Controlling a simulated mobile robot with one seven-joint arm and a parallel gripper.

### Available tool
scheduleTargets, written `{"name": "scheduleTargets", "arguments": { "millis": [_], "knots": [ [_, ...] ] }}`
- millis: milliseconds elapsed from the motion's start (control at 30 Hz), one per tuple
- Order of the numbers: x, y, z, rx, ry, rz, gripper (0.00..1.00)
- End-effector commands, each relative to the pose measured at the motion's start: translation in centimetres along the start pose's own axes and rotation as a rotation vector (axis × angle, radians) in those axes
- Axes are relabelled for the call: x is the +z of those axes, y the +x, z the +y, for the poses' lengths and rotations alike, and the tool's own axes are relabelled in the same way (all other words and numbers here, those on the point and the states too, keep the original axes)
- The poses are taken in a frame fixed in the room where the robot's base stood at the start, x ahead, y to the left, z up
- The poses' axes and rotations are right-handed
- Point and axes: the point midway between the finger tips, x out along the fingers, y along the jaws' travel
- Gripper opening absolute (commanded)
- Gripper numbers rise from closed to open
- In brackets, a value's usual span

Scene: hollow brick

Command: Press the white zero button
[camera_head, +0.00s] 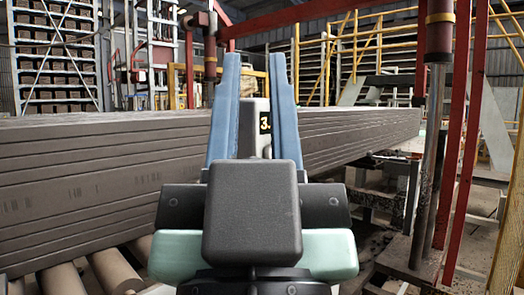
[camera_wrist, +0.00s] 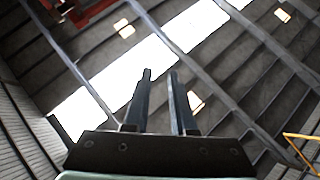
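My gripper (camera_head: 254,58) points up in the middle of the head view, its two blue-grey fingers apart with a clear gap. A pale grey device (camera_head: 247,140) with a dark display reading an orange "3." shows low in the gap between the fingers, partly hidden by my gripper body and right finger. I cannot make out a white zero button on it. In the wrist view my gripper (camera_wrist: 160,72) has nothing between its fingers and points towards the roof; the device does not show there.
Long stacks of grey-brown ribbed hollow bricks (camera_head: 95,190) run across the left and middle on rollers (camera_head: 112,270). A red post (camera_head: 465,130) and a metal cylinder (camera_head: 428,160) stand at the right. Yellow railings (camera_head: 355,45) are behind. The wrist view shows roof beams and skylights (camera_wrist: 130,75).

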Motion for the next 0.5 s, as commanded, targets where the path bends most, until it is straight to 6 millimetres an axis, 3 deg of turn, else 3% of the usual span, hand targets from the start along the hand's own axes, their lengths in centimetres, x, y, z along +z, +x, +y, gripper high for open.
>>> {"name": "scheduleTargets", "arguments": {
  "millis": [33, 100, 133, 500],
  "knots": [
    [0.0, 0.0, 0.0, 0.0, 0.0, 0.0, 0.14],
    [0.0, 0.0, 0.0, 0.0, 0.0, 0.0, 0.01],
    [0.0, 0.0, 0.0, 0.0, 0.0, 0.0, 0.0],
    [0.0, 0.0, 0.0, 0.0, 0.0, 0.0, 0.0]
  ]
}}
